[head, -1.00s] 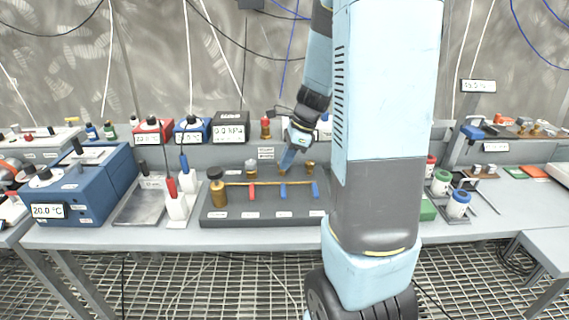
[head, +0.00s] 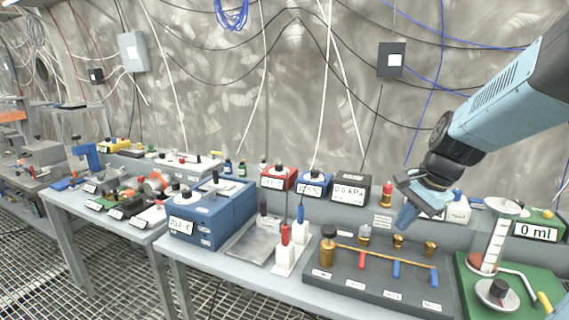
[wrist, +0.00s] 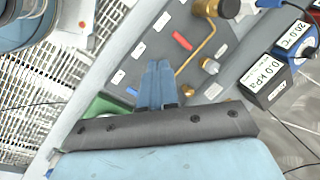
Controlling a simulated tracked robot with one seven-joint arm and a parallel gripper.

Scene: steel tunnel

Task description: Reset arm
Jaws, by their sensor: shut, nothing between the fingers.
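My gripper (head: 406,217) hangs at the end of my blue arm in the right part of the head view, pointing down. It is above the back right of the dark grey valve board (head: 345,288), which carries a brass pipe, brass fittings and red and blue handles. In the wrist view my gripper (wrist: 158,66) shows its two blue fingers together with nothing between them. The board (wrist: 150,40) lies beyond the fingertips there. The gripper appears apart from the board and its fittings.
A blue box reading 20.0 °C (head: 205,222) and a metal tray (head: 252,245) stand left of the board. A black 0.0 kPa box (head: 350,190) stands behind it. A green stand with a graduated cylinder (head: 491,244) is at right. Free space lies above the benches.

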